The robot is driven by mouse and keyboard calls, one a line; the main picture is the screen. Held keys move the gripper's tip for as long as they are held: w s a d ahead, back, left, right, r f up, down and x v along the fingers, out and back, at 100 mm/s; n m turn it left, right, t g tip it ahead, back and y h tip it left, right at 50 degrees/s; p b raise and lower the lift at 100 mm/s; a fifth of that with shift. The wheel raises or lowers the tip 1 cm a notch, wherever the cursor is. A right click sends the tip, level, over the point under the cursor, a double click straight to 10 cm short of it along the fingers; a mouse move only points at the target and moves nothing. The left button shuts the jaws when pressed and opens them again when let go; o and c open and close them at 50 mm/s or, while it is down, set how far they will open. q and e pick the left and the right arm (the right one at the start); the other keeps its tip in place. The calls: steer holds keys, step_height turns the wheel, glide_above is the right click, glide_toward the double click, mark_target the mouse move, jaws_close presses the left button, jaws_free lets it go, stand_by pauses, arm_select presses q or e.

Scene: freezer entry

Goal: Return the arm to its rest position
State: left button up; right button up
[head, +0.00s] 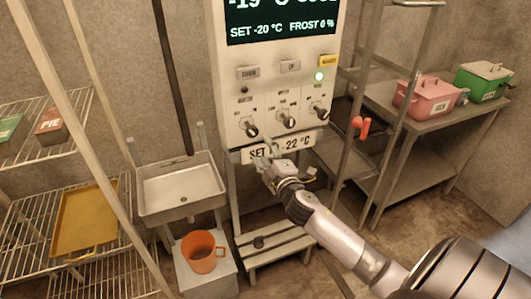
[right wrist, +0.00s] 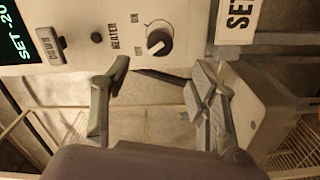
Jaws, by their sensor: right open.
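My right arm reaches from the lower right of the head view toward the control panel (head: 272,85). My right gripper (head: 265,153) is just below the panel's left knob (head: 251,129), in front of the "SET -22 °C" sign (head: 300,146) and hiding part of it. In the right wrist view the right gripper (right wrist: 160,82) has its fingers spread wide with nothing between them. The heater knob (right wrist: 159,41) shows beyond the fingers, apart from them, with its pointer tilted between OFF and ON. My left gripper is not in view.
A sink (head: 181,188), an orange bucket (head: 202,252) and a wire rack with a yellow tray (head: 88,219) stand left. A slatted stool (head: 272,245) stands below the panel. A metal frame with a red handle (head: 361,126) and a table (head: 436,121) with coolers stand right.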

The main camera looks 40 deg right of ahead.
steer(key=shift+s+f, duration=0.1)
stand_by(0.5)
steer(key=s+a+f+m+g+y+b, duration=0.1)
steer(key=s+f+m+g, duration=0.3)
steer(key=f, duration=0.9)
steer(key=s+a+f+n+g, duration=0.15)
steer(key=s+f, duration=0.45)
steer(key=f, duration=0.7)
steer(key=s+a+f+m+g+y+b, duration=0.1)
steer(key=s+f+m+g, duration=0.3)
steer(key=f, duration=0.9)
steer(key=s+a+f+m+g, duration=0.1)
steer(key=s+a+f+g, duration=0.1)
steer(key=s+a+f, duration=0.2)
steer(key=s+a+f+m+g+y+b, duration=0.1)
steer(key=s+a+f, duration=0.3)
steer(key=s+f, duration=0.6)
steer(key=s+a+f+m+g+y, duration=0.1)
steer(key=s+a+f+g, duration=0.3)
steer(key=s, duration=1.8)
step_height(320, 180, down, 4)
steer(key=shift+s+a+f, duration=0.1)
steer(key=shift+s+a, duration=0.05)
steer(key=shift+a, duration=0.4)
